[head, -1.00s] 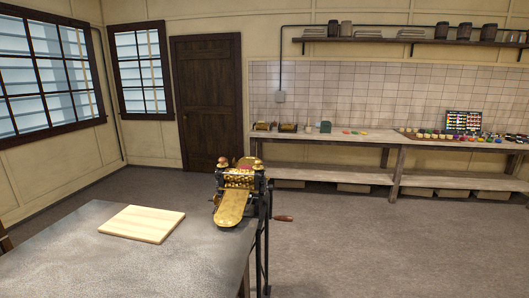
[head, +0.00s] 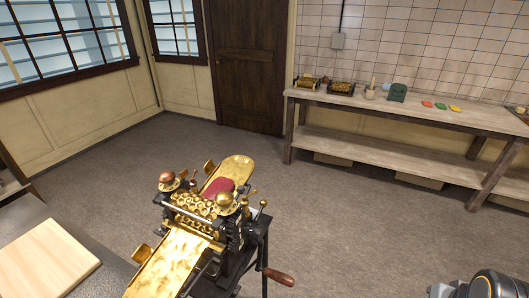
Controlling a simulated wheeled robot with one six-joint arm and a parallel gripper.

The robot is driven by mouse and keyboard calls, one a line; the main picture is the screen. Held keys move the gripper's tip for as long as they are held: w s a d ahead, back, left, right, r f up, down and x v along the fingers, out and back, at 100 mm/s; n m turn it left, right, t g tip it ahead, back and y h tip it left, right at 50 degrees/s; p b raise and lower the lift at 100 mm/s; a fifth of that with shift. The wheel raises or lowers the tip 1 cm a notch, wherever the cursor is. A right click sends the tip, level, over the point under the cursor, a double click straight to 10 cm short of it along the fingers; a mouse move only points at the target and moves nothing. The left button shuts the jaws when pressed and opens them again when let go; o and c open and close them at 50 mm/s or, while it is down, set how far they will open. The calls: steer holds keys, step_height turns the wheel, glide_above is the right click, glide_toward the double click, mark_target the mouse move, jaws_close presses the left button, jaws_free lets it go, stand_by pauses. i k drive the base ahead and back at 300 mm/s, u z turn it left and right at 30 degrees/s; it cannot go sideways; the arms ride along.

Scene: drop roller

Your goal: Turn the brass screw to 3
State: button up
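The drop roller machine (head: 205,215) stands on a black stand at the right edge of the dark table. Two round screw heads sit on top of it. The left one is reddish copper (head: 167,179); the right one is brass (head: 224,200). Any scale or numbers by the brass screw are too small to read. A brass tray slopes down at the front, and another is behind with a dark red lump on it. Part of my arm shows at the bottom right corner, apart from the machine. My gripper's fingers are not in view.
A pale wooden board (head: 42,262) lies on the table left of the machine. A crank with a wooden handle (head: 279,277) sticks out to the machine's right. A long workbench (head: 440,118) with small items runs along the back wall. The floor between is clear.

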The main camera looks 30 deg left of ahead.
mark_target(225, 197)
steer(key=i, duration=1.85)
steer(key=u, duration=4)
